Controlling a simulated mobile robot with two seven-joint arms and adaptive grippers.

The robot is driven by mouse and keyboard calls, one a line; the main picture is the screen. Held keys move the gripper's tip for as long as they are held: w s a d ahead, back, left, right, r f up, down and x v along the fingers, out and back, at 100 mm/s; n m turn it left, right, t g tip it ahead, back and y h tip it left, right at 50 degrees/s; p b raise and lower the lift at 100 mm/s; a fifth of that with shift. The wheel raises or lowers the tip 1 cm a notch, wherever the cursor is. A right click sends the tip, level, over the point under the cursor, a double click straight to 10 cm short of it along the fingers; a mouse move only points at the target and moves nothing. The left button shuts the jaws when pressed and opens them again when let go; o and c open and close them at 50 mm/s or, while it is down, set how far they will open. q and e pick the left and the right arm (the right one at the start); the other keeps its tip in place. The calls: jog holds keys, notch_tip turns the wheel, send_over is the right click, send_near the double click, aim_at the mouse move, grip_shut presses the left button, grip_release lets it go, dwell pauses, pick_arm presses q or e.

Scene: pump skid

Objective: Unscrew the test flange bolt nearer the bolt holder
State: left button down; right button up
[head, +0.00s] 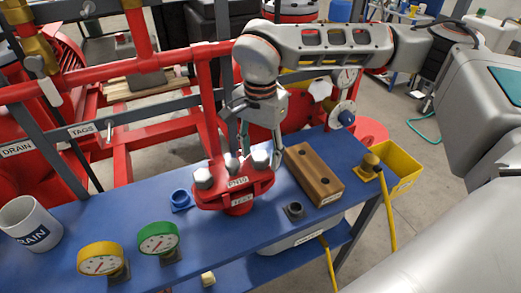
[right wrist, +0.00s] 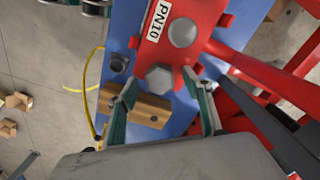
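The red test flange (head: 237,184) with a PN10 label stands on the blue bench. A grey hex bolt (head: 203,178) sits at its left, and another bolt (head: 260,158) sits at its right, nearer the wooden bolt holder (head: 326,187). My right gripper (head: 260,149) is over that right bolt, pointing down. In the right wrist view the hex head (right wrist: 160,77) lies between the two spread fingertips (right wrist: 160,78), with gaps on both sides. The holder (right wrist: 150,110) shows past one finger, partly hidden. The holder has two dark holes.
Red pipes and a grey rail (head: 130,118) run behind the flange. A green gauge (head: 158,238), a yellow gauge (head: 100,258), a white mug (head: 31,222) and a blue ring (head: 181,198) are at left. A yellow bin (head: 402,166) hangs right of the holder.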

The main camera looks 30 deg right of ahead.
jog(key=c, duration=1.2)
jog(key=o, duration=0.6)
jog(key=c, duration=0.5)
jog(key=shift+r+n+p, duration=0.15)
jog(key=shift+n+p, duration=0.25)
jog(key=shift+c, duration=0.2)
jog(key=n+p, duration=0.2)
jog(key=shift+n, duration=0.4)
jog(key=shift+n+p, duration=0.8)
jog(key=shift+p, duration=0.1)
jog(key=shift+n, duration=0.6)
jog(key=n, duration=0.4)
pick_arm(q)
jog(key=r, duration=0.4)
jog(key=shift+s, duration=0.25)
pick_arm(e)
jog(key=n, duration=0.4)
jog(key=shift+n, duration=0.3)
